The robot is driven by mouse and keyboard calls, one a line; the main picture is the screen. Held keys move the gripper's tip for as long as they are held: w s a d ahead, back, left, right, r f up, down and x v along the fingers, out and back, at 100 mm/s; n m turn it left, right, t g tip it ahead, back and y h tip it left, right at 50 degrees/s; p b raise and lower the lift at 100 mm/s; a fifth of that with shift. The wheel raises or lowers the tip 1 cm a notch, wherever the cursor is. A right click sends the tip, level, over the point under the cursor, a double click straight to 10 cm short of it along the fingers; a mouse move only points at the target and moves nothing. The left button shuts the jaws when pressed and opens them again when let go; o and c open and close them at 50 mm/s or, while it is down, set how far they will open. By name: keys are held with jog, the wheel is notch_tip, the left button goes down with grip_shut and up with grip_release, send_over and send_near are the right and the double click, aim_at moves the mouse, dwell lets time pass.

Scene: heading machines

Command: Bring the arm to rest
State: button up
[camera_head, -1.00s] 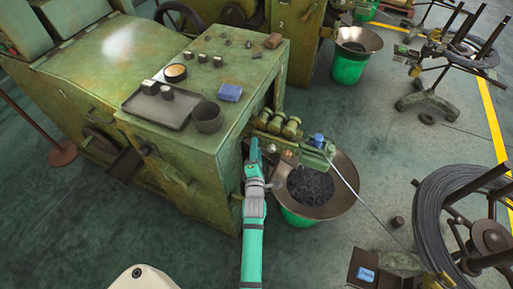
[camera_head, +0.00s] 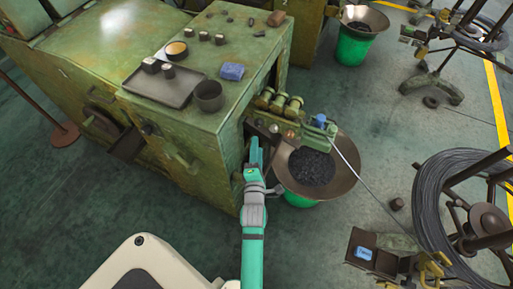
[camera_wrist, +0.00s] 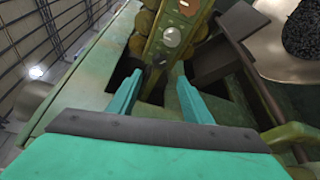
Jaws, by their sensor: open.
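My gripper (camera_head: 256,152) is at the end of my teal arm, beside the right end of the green machine (camera_head: 190,135) and left of the metal funnel bowl. In the wrist view my gripper (camera_wrist: 155,92) has two teal fingers spread apart with nothing between them. Beyond the fingertips is the machine's wire-feed unit (camera_wrist: 172,38) with a round silver button; in the head view the feed unit (camera_head: 290,115) juts out to the right of the machine.
A metal bowl (camera_head: 340,180) of dark pieces sits on a green bucket right of my gripper. A wire coil (camera_head: 430,205) stands at the right, its wire running to the feed unit. A tray (camera_head: 160,88), a cup (camera_head: 209,96) and a blue cloth (camera_head: 232,71) are on the machine top.

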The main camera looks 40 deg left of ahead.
jog(key=s+d+f+m+h, duration=0.1)
jog(key=s+d+m, duration=0.3)
jog(key=d, duration=0.3)
jog(key=s+d+m+t+h, duration=0.1)
jog(key=s+d+m+h, duration=0.1)
jog(key=s+d+m, duration=0.3)
jog(key=s+d+f+m+h, duration=0.1)
jog(key=s+d+m, duration=0.1)
jog(key=d, duration=0.6)
jog(key=s+d+r+m+h, duration=0.3)
jog(key=s+d+r+m, duration=0.1)
jog(key=s+m, duration=0.4)
jog(key=s+d+r+m+h, duration=0.2)
jog(key=s+d+r+m, duration=0.2)
jog(key=s+d+m, duration=0.3)
jog(key=shift+s+r+m+h, duration=0.4)
jog(key=shift+s+m, duration=0.4)
jog(key=shift+s, duration=0.1)
jog(key=c, duration=0.4)
jog(key=shift+o, duration=0.2)
jog(key=shift+a, duration=0.1)
